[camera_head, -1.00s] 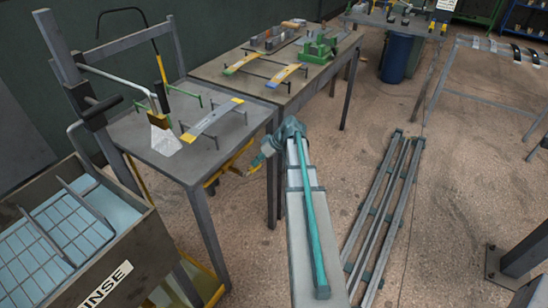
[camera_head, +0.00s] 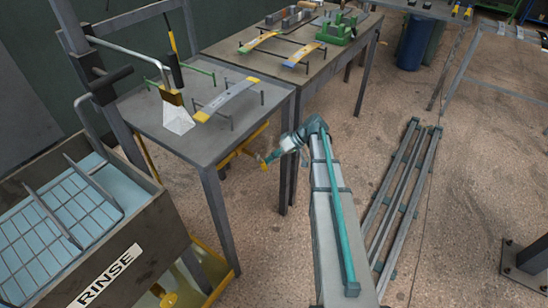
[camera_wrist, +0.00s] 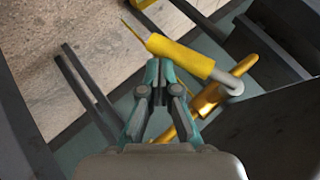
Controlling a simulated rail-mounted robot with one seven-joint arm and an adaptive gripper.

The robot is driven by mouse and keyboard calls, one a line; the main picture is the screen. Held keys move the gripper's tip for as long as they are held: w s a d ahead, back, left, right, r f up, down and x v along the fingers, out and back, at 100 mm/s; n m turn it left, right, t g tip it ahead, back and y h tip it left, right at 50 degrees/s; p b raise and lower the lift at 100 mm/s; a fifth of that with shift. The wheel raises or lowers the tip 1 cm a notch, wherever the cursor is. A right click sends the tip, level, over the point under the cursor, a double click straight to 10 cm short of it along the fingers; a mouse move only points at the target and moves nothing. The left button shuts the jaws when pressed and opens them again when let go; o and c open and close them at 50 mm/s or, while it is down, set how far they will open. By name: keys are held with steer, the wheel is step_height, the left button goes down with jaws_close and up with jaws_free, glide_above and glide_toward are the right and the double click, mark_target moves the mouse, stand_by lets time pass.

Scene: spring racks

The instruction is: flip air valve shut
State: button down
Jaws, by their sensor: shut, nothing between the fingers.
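My gripper (camera_wrist: 159,72) is shut and empty in the wrist view, its teal and grey fingertips together. A yellow cylindrical handle (camera_wrist: 180,56) on a bent grey rod (camera_wrist: 238,80) lies just past and to the right of the fingertips; I cannot tell whether they touch. A gold cylinder (camera_wrist: 190,112) slants behind the fingers. I cannot tell for sure which of these is the air valve. In the head view, my gripper (camera_head: 270,158) is low beside the near table's front right leg, by a small yellow part (camera_head: 263,164). Its fingertips are too small to read there.
A rinse tank (camera_head: 140,243) stands at the left. Grey floor rails (camera_head: 408,195) lie to the right, with bare floor around them.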

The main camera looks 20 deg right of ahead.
steer(key=shift+s+a+f+b, duration=0.6)
steer(key=shift+a+f+b, duration=0.2)
steer(key=shift+a+f, duration=0.1)
stand_by(0.3)
steer(key=w+d, duration=0.3)
steer(key=d, duration=0.9)
steer(key=shift+d+r+b, duration=0.2)
steer(key=shift+d+b, duration=0.15)
steer(key=shift+d, duration=0.05)
